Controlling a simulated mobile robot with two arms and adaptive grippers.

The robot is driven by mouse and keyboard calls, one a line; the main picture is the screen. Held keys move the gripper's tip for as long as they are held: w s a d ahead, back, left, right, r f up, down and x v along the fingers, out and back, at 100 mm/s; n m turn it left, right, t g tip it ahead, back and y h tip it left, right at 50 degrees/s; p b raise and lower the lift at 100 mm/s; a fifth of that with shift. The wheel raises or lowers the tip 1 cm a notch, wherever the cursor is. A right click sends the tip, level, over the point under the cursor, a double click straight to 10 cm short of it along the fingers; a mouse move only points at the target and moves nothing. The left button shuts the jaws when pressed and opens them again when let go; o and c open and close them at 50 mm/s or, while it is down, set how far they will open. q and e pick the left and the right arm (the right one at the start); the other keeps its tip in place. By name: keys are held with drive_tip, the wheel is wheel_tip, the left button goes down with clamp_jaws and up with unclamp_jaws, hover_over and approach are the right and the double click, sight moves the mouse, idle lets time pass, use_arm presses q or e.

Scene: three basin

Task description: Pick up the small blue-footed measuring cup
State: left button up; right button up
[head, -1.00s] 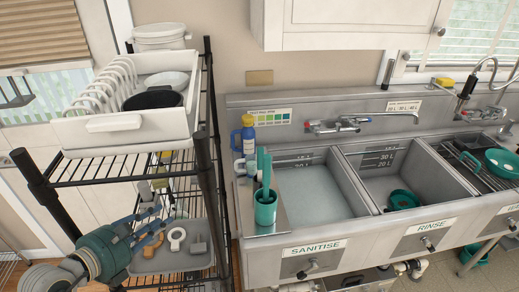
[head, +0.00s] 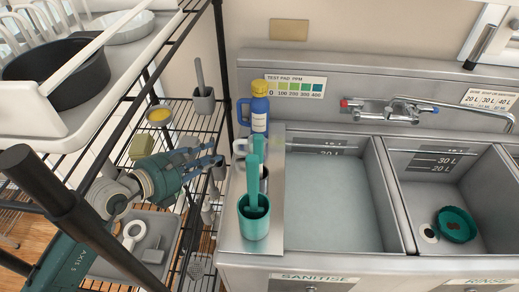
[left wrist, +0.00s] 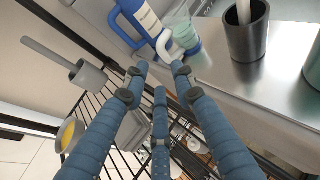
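A small clear, greenish measuring cup with a bluish foot (left wrist: 188,36) stands on the steel ledge in the left wrist view, beside a white hooked part (left wrist: 165,45) and the blue bottle (left wrist: 143,20). In the head view it is hard to make out among the things by the blue bottle (head: 258,112). My left gripper (head: 214,154) reaches over the wire rack toward the ledge. Its fingers are apart in the left wrist view (left wrist: 160,75), with nothing between them; the cup lies just beyond the tips. My right gripper is not in view.
A teal holder (head: 254,222) and a dark cup (left wrist: 247,42) stand close by on the ledge. The black rack post (head: 221,65) is near my left fingers. A grey tray (head: 128,262) lies on the rack. The sanitise basin (head: 330,200) is to the right.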

sight(235, 146)
use_arm(q)
drive_tip(key=shift+s+f+p+x, duration=0.1)
drive_tip(key=shift+f+p+x, duration=0.1)
drive_tip(key=shift+x, duration=1.85)
drive_tip(key=shift+s+f+p+x, duration=0.15)
drive_tip(key=shift+p+x, duration=0.1)
drive_tip(key=shift+x, duration=1.85)
drive_tip(key=shift+w+f+p+x, duration=0.1)
drive_tip(key=shift+f+p+x, duration=0.1)
drive_tip(key=shift+x, duration=1.85)
drive_tip(key=shift+s+a+r, duration=0.1)
clamp_jaws()
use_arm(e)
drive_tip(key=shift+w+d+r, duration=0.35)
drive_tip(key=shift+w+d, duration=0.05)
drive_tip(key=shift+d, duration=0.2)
